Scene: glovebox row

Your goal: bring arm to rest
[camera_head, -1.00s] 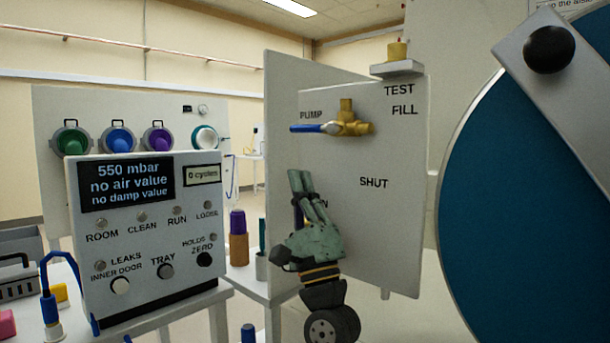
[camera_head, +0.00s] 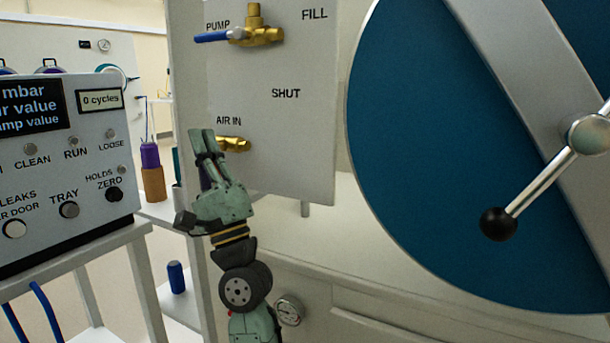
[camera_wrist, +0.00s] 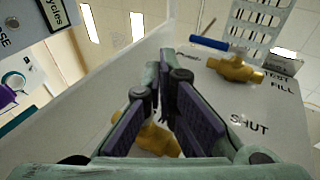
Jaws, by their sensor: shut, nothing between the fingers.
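My gripper (camera_head: 203,140) is raised in front of the white valve panel (camera_head: 290,150), with its fingers pointing up. The fingers are shut and hold nothing. In the head view it overlaps the lower brass AIR IN valve (camera_head: 235,144), hiding part of it. In the wrist view the shut fingertips (camera_wrist: 167,75) cover part of that valve (camera_wrist: 155,138). I cannot tell whether the fingers touch the valve or the panel.
The PUMP valve (camera_head: 255,28) with a blue lever is higher on the panel. A large blue round door (camera_head: 440,130) with a metal handle (camera_head: 540,185) fills the right. A control box (camera_head: 60,150) stands left.

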